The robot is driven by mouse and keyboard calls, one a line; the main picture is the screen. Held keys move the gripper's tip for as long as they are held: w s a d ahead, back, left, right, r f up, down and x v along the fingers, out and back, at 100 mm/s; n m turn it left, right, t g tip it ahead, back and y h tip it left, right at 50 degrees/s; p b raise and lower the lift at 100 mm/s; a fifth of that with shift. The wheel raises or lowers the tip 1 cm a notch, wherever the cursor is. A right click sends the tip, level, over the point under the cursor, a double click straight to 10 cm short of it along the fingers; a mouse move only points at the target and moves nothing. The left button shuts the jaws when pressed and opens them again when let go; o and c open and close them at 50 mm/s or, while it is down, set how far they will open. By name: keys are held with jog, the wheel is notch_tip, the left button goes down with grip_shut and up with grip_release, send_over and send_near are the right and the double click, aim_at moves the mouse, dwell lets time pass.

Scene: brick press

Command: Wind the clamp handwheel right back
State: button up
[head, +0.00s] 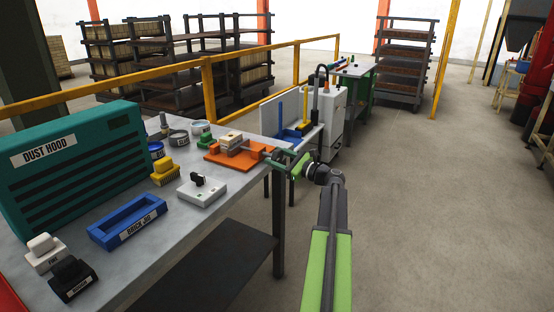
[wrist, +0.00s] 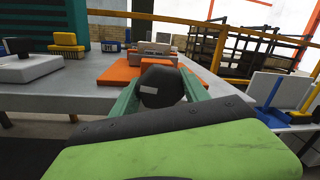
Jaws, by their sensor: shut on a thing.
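The orange clamp (head: 222,155) stands near the right end of the workbench, with a pale block in it. It also shows in the wrist view (wrist: 118,76). The clamp handwheel (wrist: 162,88) is a dark round piece at the clamp's near side. My gripper (head: 283,156) reaches it from the right, level with the bench top. In the wrist view its green fingers (wrist: 160,78) stand on both sides of the handwheel and are shut on it. In the head view the fingers mostly hide the handwheel. The spindle's thread is too small to judge.
The workbench (head: 215,218) also holds a teal dust hood (head: 75,150), a blue brick jig (head: 127,220), a white switch box (head: 201,190) and a yellow brush (head: 164,174). A yellow rail (head: 250,65) runs behind. The floor to the right is clear.

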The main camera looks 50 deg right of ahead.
jog(key=shift+n, duration=1)
jog(key=o, duration=1.4)
jog(key=shift+c, duration=0.2)
